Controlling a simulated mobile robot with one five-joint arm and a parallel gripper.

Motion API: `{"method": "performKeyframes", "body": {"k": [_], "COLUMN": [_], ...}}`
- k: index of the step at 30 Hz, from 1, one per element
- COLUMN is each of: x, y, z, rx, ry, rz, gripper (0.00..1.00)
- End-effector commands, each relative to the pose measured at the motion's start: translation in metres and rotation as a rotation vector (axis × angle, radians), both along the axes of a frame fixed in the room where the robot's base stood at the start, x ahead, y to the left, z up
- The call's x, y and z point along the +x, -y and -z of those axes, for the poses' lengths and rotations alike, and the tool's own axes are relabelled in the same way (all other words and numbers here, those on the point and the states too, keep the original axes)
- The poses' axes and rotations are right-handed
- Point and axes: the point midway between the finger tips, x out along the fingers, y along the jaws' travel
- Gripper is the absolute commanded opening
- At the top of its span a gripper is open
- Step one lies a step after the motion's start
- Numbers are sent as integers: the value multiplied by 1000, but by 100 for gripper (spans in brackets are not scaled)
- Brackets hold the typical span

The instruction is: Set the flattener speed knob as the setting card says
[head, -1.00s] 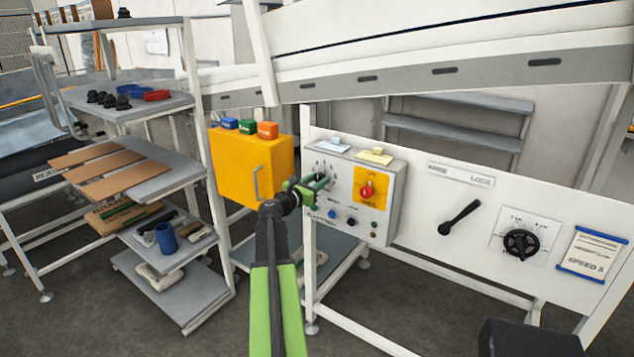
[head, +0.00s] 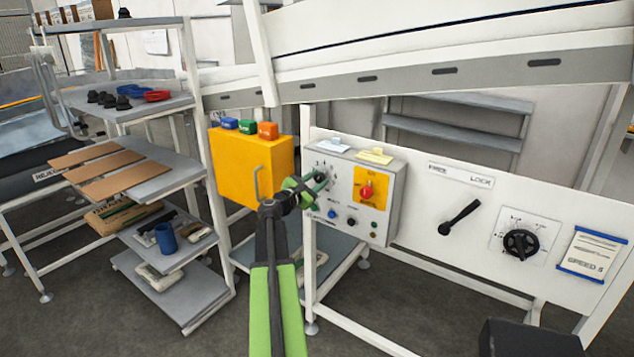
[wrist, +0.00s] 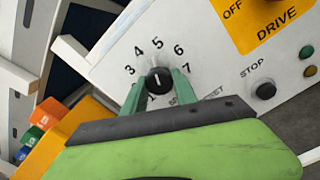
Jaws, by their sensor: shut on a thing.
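The black speed knob (wrist: 159,81) sits on the white control box (head: 386,185), with a ring of numbers up to 7 around it. My gripper (wrist: 159,88) is shut on this knob, one green finger on each side. In the wrist view the knob's white mark points up, close to the 5. In the head view my gripper (head: 317,184) hides most of the knob. The setting card (head: 585,253), white with blue bars, hangs at the right of the panel. Its bottom line reads SPEED and a figure that looks like 5; the smaller lines are unreadable.
The control box also has a red drive switch (head: 367,190) on a yellow plate and a stop button (wrist: 265,90). A black lever (head: 460,217) and a black dial (head: 521,243) are on the panel to the right. A yellow cabinet (head: 250,165) stands close at left.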

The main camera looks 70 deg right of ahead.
Motion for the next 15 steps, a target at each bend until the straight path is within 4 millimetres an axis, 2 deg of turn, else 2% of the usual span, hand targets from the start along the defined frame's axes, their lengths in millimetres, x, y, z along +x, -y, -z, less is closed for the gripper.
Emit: {"method": "performKeyframes", "body": {"k": [6,15], "x": [3,3], "y": [2,2], "z": [-2,-2], "rx": [-38,-67], "ry": [134,240], "rz": [-8,-8], "gripper": [0,0]}}
